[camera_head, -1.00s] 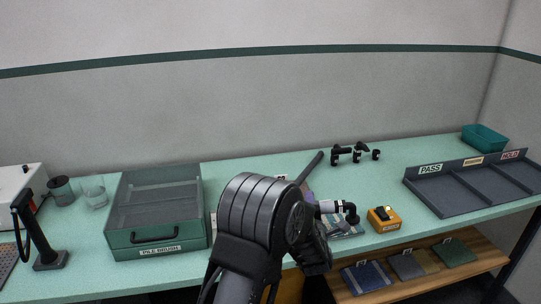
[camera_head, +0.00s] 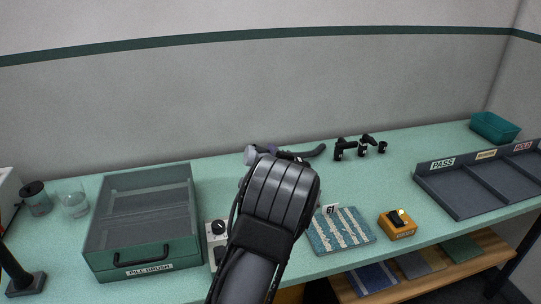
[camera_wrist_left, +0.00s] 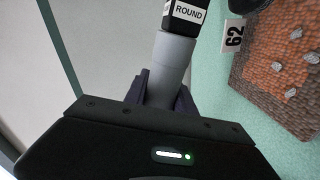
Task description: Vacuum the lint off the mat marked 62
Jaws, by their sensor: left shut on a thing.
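The mat marked 62 (camera_wrist_left: 262,75) shows at the right of the left wrist view, orange with a brown border. Several grey lint clumps (camera_wrist_left: 290,93) lie on it. Its white 62 tag (camera_wrist_left: 234,36) stands at its edge. My left gripper (camera_wrist_left: 162,92) is shut on a grey tube (camera_wrist_left: 173,55) with a black end piece labelled ROUND (camera_wrist_left: 188,14). The tube is beside the mat in that view; its height above the bench is unclear. In the head view my left arm hides the gripper's jaws and mat 62. My right gripper is not in view.
A blue striped mat marked 61 (camera_head: 352,240) and an orange device (camera_head: 397,226) lie right of my arm. A green PILE BRUSH case (camera_head: 135,262) stands left. Black fittings (camera_head: 360,147) stand behind. A PASS tray (camera_head: 470,205) is at the right.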

